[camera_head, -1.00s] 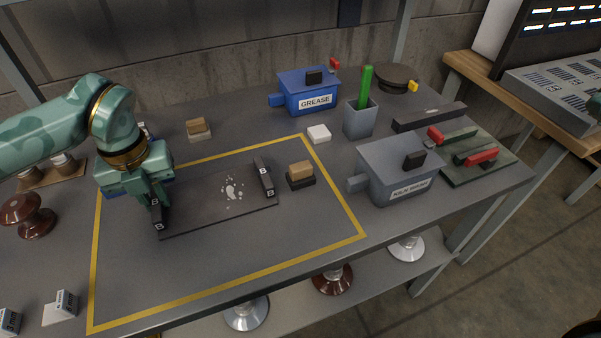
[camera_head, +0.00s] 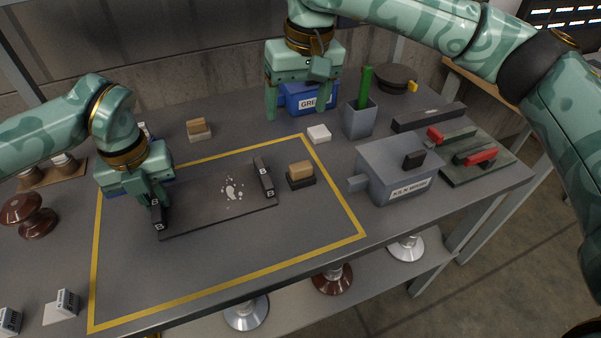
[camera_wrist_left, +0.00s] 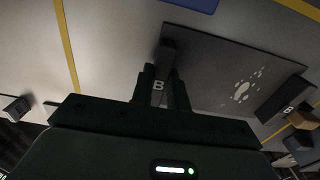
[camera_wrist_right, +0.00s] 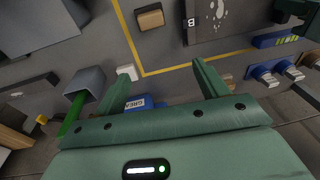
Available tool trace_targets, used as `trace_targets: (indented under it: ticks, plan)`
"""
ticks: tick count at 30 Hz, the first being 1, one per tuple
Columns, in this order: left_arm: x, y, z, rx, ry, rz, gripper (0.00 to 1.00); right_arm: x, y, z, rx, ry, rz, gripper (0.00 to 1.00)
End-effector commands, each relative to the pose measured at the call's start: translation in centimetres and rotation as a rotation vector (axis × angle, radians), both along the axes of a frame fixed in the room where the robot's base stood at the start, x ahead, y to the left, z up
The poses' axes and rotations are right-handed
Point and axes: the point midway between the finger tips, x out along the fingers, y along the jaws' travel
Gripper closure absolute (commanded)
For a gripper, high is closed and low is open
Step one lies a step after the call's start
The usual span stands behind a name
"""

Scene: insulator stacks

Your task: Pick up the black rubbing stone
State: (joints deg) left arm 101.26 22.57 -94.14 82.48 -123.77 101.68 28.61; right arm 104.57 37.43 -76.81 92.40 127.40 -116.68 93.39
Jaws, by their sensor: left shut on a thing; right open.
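A block with a tan top and black base (camera_head: 301,182), which looks like the black rubbing stone, sits just right of the dark plate (camera_head: 215,205). It also shows in the right wrist view (camera_wrist_right: 149,17) and at the right edge of the left wrist view (camera_wrist_left: 302,120). A second tan-topped block with a paler base (camera_head: 199,136) sits further back. My left gripper (camera_head: 157,205) is shut on the dark bar marked B (camera_wrist_left: 160,86) at the plate's left end. My right gripper (camera_head: 303,112) is open and empty, above the back of the table by the blue grease box (camera_head: 295,103).
A white block (camera_head: 319,134), a grey holder with a green stick (camera_head: 360,120) and a grey labelled box (camera_head: 395,175) stand to the right. Another bar marked B (camera_head: 263,176) lies on the plate's right end. The front area inside the yellow outline is clear.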

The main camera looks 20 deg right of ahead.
Motion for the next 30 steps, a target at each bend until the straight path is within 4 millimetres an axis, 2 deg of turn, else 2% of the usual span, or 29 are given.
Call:
trace_targets:
  ticks: [3, 7, 13, 20, 27, 30]
  plan:
    - [0.0, 0.0, 0.1, -0.002, -0.002, 0.000, 1.00, -2.2, 1.0, -1.0, -0.067, 0.078, 0.004, 0.27]
    - [0.0, 0.0, 0.1, -0.002, -0.002, 0.000, 1.00, -3.2, 1.3, -2.7, -0.097, 0.117, 0.000, 0.27]
    - [0.0, 0.0, 0.1, -0.002, -0.002, 0.000, 1.00, -3.3, 1.3, -6.6, -0.097, 0.122, -0.002, 0.27]
    - [0.0, 0.0, 0.1, -0.002, -0.002, 0.000, 1.00, -3.2, 1.2, -8.9, -0.095, 0.120, -0.003, 0.27]
    - [0.0, 0.0, 0.1, -0.002, -0.002, 0.000, 1.00, -3.1, 0.7, -12.7, -0.094, 0.119, -0.004, 0.27]
    - [0.0, 0.0, 0.1, -0.002, -0.002, 0.000, 1.00, -3.0, 0.7, -13.4, -0.095, 0.117, -0.003, 0.27]
